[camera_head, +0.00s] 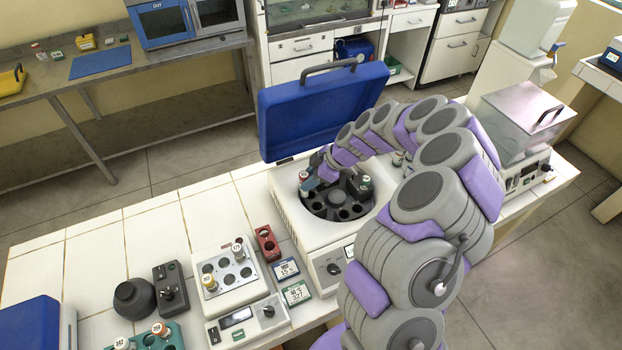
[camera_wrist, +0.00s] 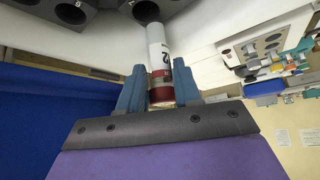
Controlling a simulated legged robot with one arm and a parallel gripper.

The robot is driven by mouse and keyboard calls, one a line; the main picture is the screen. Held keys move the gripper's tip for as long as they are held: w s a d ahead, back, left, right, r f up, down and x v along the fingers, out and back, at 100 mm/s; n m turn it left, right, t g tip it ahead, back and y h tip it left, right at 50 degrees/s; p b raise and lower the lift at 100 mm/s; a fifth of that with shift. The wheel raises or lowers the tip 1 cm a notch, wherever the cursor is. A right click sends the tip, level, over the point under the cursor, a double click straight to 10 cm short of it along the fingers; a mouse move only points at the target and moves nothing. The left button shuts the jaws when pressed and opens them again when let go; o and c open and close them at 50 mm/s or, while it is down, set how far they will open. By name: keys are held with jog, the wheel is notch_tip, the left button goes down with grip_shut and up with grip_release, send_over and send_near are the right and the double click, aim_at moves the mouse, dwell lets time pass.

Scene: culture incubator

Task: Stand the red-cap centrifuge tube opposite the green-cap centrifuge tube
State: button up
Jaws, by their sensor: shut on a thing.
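The red-cap centrifuge tube (camera_wrist: 158,50) is white with a red cap end, gripped between the blue fingers of my gripper (camera_wrist: 159,86) in the wrist view. Its far end is at a hole of the dark rotor (camera_wrist: 100,5); how deep it sits cannot be told. In the head view my gripper (camera_head: 312,184) is over the left side of the rotor (camera_head: 338,213), inside the white centrifuge (camera_head: 288,222). The green-cap centrifuge tube (camera_head: 366,184) stands in the rotor's right side. The red-cap tube (camera_head: 304,176) shows small at the left side.
The centrifuge's blue lid (camera_head: 320,108) stands open behind it. A red rack (camera_head: 266,243), two timers (camera_head: 297,292) and a white block with tubes (camera_head: 225,272) stand to the left. A clear-lidded bath (camera_head: 520,115) stands right. My arm covers the centrifuge's right side.

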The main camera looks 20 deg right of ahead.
jog(key=shift+d+r+b, duration=0.15)
jog(key=shift+r+b, duration=0.15)
jog(key=shift+r, duration=0.8)
jog(key=shift+d+r+b, duration=0.15)
jog(key=shift+r+b, duration=0.15)
jog(key=shift+r, duration=0.8)
jog(key=shift+d+f, duration=0.15)
jog(key=shift+d, duration=0.15)
jog(key=f+b, duration=0.3)
jog(key=b, duration=0.1)
jog(key=shift+d+f, duration=0.4)
